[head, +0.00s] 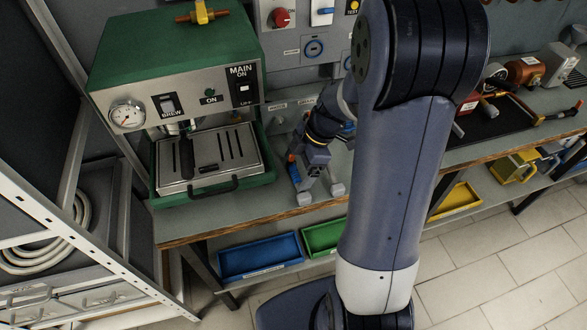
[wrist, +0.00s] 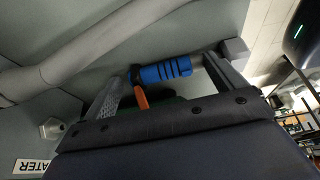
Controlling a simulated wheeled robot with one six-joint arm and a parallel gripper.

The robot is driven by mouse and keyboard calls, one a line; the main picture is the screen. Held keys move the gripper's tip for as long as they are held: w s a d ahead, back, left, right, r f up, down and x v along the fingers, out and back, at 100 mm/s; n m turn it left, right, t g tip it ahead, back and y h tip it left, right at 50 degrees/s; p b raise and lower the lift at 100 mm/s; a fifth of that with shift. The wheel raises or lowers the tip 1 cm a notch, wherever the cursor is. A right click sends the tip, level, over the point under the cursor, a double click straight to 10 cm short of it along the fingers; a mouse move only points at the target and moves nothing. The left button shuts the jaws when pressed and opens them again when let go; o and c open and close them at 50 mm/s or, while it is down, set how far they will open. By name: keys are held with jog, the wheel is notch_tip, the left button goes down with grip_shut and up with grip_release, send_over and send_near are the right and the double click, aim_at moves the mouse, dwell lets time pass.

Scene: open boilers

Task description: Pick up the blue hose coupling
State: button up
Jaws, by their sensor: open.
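The blue hose coupling (wrist: 165,71) is a ribbed blue cylinder with an orange lever beside it. In the wrist view it lies between the two spread fingers of my gripper (wrist: 178,78). Contact with either finger cannot be made out. In the head view a small blue and orange part of the coupling (head: 291,158) shows just left of my gripper (head: 320,194). My gripper is open and points down toward the bench front beside the green machine. My arm hides part of the area behind it.
A green boiler machine (head: 181,60) with a metal drip tray (head: 210,160) stands left of my gripper. A grey pipe (wrist: 70,62) crosses the wrist view. Blue (head: 260,256) and green (head: 325,237) bins sit below the bench edge. Tools and fittings lie at right.

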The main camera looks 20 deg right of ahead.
jog(key=shift+c, duration=0.4)
jog(key=c, duration=1.1)
